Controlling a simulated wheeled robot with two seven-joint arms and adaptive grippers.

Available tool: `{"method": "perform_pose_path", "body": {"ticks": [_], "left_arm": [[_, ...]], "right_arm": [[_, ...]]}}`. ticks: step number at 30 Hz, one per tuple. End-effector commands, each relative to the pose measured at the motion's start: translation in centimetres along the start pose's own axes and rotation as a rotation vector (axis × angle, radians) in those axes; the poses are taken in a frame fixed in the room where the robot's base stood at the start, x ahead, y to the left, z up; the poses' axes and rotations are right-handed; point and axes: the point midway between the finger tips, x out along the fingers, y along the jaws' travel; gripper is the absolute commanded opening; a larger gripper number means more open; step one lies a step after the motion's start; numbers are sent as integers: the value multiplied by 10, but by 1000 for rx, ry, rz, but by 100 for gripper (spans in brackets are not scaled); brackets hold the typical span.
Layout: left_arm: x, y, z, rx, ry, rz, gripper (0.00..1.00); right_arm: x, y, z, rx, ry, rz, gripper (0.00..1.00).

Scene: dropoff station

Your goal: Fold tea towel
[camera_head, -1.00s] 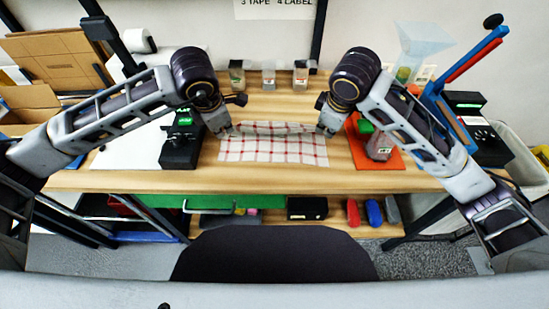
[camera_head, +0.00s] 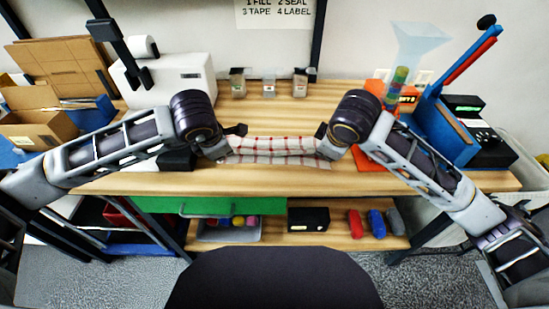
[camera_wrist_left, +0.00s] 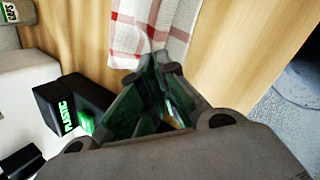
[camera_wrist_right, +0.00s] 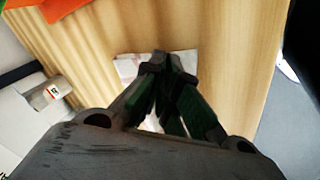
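The white tea towel with red checks (camera_head: 272,158) lies on the wooden table between my grippers. Its upper layer is drawn up between them, sagging slightly, over a lower layer on the table. My left gripper (camera_head: 226,149) is shut on the towel's left end; the left wrist view shows the closed fingertips (camera_wrist_left: 156,66) against the cloth (camera_wrist_left: 150,30). My right gripper (camera_head: 323,150) is shut at the right end; in the right wrist view its fingertips (camera_wrist_right: 167,60) meet, with a little cloth (camera_wrist_right: 127,66) beside them. The fingers hide most of the cloth there.
A black device (camera_wrist_left: 75,104) stands left of the towel near my left gripper. An orange mat (camera_head: 368,161) and a blue stand (camera_head: 440,130) are on the right. Several small containers (camera_head: 269,85) stand at the back. The wood behind the towel is clear.

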Motion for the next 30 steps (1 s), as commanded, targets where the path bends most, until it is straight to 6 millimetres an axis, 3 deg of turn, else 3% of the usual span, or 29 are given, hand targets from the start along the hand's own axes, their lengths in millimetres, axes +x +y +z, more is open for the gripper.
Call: {"method": "perform_pose_path", "body": {"ticks": [1,16,25,30], "left_arm": [[5,3,-7,-9,13,16,0],[7,2,-8,-13,2,36,0],[6,-1,-5,-8,-6,31,38],[6,-2,-4,-6,-8,28,39]], "right_arm": [[4,3,6,9,-13,17,0],[7,2,7,14,-1,37,0],[6,0,5,9,6,31,38],[6,-2,4,7,9,29,39]]}}
